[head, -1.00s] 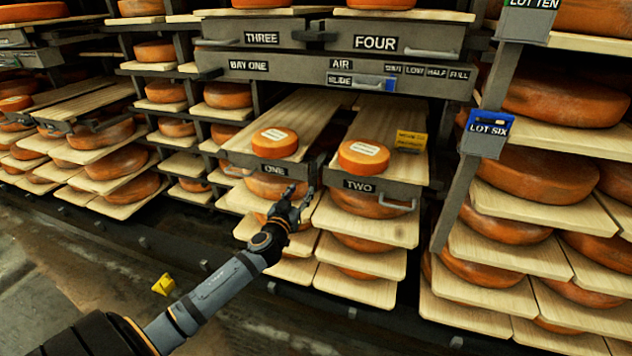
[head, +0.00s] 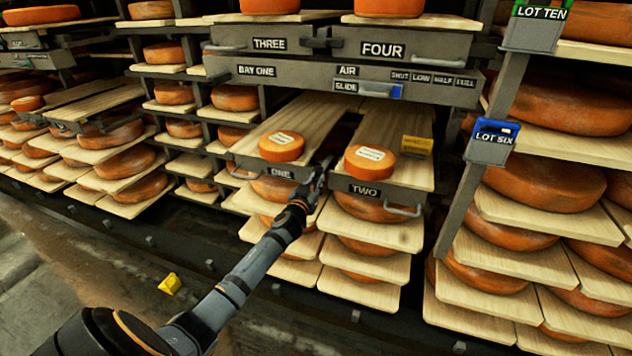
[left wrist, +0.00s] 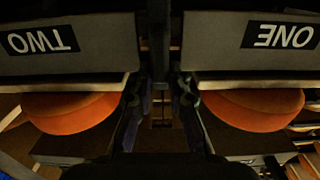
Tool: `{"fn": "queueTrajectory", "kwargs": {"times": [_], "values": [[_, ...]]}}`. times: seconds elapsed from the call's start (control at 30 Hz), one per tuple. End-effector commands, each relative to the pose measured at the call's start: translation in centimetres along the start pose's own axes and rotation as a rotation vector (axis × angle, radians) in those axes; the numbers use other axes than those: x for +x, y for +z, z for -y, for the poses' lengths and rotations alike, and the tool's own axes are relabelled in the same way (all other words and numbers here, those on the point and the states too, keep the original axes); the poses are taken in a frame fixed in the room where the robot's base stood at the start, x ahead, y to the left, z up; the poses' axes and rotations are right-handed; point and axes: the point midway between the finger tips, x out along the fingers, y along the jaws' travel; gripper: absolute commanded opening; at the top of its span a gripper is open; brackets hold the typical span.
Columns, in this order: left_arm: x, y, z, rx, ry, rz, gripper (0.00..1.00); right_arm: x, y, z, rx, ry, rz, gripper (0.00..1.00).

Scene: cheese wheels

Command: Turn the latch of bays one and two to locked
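Drawer ONE (head: 250,165) and drawer TWO (head: 395,194) are pulled out side by side, each with a wooden board and an orange cheese on top. In the left wrist view, their labels ONE (left wrist: 283,37) and TWO (left wrist: 42,40) appear upside down. My left gripper (head: 320,170) is at the gap between the two drawer fronts. In the left wrist view, its fingers (left wrist: 158,88) are apart, with a dark upright part (left wrist: 160,45) between and beyond them. I cannot tell whether that part is the latch or whether the fingers touch it. My right gripper is out of view.
Above are drawers THREE (head: 235,43) and FOUR (head: 425,50), with a dark latch (head: 320,42) between them. The LOT SIX post (head: 489,141) stands right.

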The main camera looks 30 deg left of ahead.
Motion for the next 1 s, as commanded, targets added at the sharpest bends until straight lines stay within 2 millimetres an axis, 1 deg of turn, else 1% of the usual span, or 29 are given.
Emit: {"fn": "queueTrajectory", "kwargs": {"times": [0.03, 0.07, 0.1, 0.37, 0.53, 0.77, 1.0], "values": [[0.0, 0.0, 0.0, 0.000, 0.000, 0.000, 0.06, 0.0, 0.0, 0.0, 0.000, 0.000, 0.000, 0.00], [0.0, 0.0, 0.0, 0.000, 0.000, 0.000, 0.02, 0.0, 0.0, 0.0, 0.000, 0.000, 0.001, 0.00], [0.0, 0.0, 0.0, 0.000, 0.000, 0.000, 0.00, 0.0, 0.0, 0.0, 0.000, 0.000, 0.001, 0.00], [0.0, 0.0, 0.0, 0.009, 0.000, 0.000, 0.00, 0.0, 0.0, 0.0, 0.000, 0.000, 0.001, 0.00], [0.0, 0.0, -0.2, 0.058, 0.000, 0.000, 0.00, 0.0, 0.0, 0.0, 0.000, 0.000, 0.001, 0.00], [0.0, 0.1, -0.6, 0.214, 0.001, 0.001, 0.00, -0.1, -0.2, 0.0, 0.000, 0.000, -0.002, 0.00], [0.0, 0.3, -1.1, 0.440, 0.001, 0.001, 0.00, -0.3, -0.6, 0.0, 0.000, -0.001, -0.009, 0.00]]}}
